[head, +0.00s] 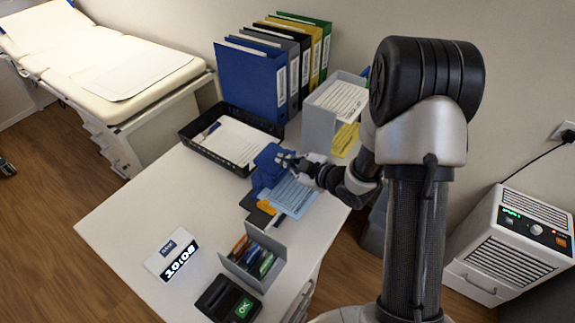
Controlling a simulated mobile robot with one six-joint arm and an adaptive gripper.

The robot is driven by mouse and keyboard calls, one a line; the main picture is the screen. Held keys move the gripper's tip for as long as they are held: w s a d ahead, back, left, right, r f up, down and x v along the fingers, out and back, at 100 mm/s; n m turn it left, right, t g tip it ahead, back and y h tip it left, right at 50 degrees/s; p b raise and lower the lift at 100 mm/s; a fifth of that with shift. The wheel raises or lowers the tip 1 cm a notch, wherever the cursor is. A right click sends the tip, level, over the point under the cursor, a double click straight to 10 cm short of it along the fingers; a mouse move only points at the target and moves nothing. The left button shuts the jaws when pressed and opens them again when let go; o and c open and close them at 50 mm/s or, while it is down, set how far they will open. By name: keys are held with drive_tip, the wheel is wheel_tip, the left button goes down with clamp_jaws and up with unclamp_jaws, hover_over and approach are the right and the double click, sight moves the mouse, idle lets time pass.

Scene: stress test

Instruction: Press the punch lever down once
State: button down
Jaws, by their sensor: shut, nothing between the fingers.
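The blue hole punch (268,168) stands on the white desk, in front of the black tray. Orange parts show at its near side, over a dark base. A light blue sheet (294,196) lies at the punch, to its right. My gripper (285,158) is shut and empty at the top of the punch, over its right side. I cannot tell whether the fingers touch the lever. My gripper and wrist hide part of the punch and the sheet's far end.
A black tray (187,137) with papers and several upright binders (250,82) stand behind. A grey paper holder (318,125) is close behind my wrist. A grey card box (236,266), a card terminal (215,297) and a sign (165,262) are nearer. The desk's left side (140,207) is clear.

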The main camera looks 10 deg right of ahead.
drive_tip(key=shift+s+a+f, duration=0.1)
drive_tip(key=shift+s+f, duration=0.2)
drive_tip(key=shift+f, duration=0.2)
drive_tip(key=shift+w+d+r+p, duration=0.15)
drive_tip(key=shift+d+r+p, duration=0.05)
drive_tip(key=shift+r+p, duration=0.3)
drive_tip(key=shift+r, duration=0.1)
drive_tip(key=shift+s+d+r+p, duration=0.2)
drive_tip(key=shift+r+p, duration=0.35)
drive_tip(key=shift+r, duration=0.25)
drive_tip(key=shift+s+d+r+p, duration=0.15)
drive_tip(key=shift+d+r+p, duration=0.1)
drive_tip(key=shift+r+p, duration=0.45)
drive_tip(key=shift+s+d+r+p, duration=0.2)
drive_tip(key=shift+r+p, duration=0.2)
drive_tip(key=shift+r, duration=0.55)
